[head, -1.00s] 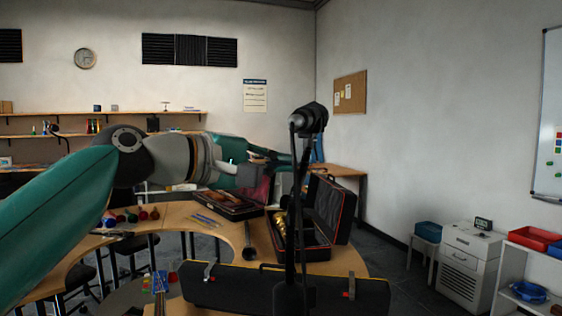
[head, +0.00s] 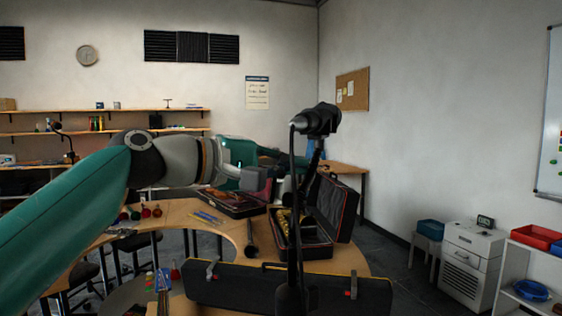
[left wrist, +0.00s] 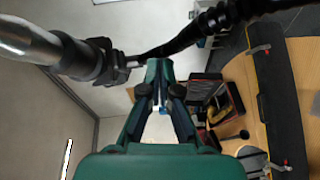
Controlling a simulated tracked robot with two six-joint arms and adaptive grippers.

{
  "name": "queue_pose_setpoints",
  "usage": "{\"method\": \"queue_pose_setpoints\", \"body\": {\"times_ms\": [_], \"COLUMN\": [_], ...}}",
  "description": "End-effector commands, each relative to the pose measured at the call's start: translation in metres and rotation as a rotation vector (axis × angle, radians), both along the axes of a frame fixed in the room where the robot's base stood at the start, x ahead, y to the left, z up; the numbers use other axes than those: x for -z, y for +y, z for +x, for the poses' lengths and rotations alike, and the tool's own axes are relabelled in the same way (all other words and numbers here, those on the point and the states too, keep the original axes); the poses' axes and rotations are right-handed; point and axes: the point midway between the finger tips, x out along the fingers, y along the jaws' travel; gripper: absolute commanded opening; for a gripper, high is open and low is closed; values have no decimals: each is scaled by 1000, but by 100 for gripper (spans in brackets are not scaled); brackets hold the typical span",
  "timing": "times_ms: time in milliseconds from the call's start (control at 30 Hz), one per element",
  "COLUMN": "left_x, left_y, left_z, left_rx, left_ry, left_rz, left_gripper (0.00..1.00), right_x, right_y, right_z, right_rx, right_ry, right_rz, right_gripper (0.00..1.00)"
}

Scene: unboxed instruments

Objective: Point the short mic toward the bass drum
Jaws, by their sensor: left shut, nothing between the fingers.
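The short mic (head: 318,120) is a stubby black body with a grey end. It sits on top of a dark upright stand (head: 292,225) in the head view, its grey end facing left. In the left wrist view a mic with a long silver end (left wrist: 35,42) and black body lies at upper left, close to the gripper. My left gripper (head: 278,158) is shut and empty, just left of the stand in the head view. Its shut fingers show mid-picture in the left wrist view (left wrist: 158,75). I cannot make out a bass drum. My right gripper is out of view.
A curved wooden table (head: 180,214) holds open instrument cases (head: 338,207) and small tools. A long black case (head: 240,288) lies in front, around the stand's foot. White cabinets stand at right. The floor between table and cabinets is clear.

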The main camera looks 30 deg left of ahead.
Motion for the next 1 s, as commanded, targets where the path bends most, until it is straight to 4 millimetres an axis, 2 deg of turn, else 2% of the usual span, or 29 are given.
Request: {"method": "queue_pose_setpoints", "body": {"times_ms": [400,1000], "left_x": [-2,-3], "left_y": [-18,-41], "left_z": [10,11], "left_rx": [207,499], "left_ry": [3,3], "left_rz": [-2,-2], "left_gripper": [0,0], "right_x": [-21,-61], "right_y": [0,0], "right_z": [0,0], "right_rx": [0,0], "right_ry": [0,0], "right_rz": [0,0], "right_gripper": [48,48]}}
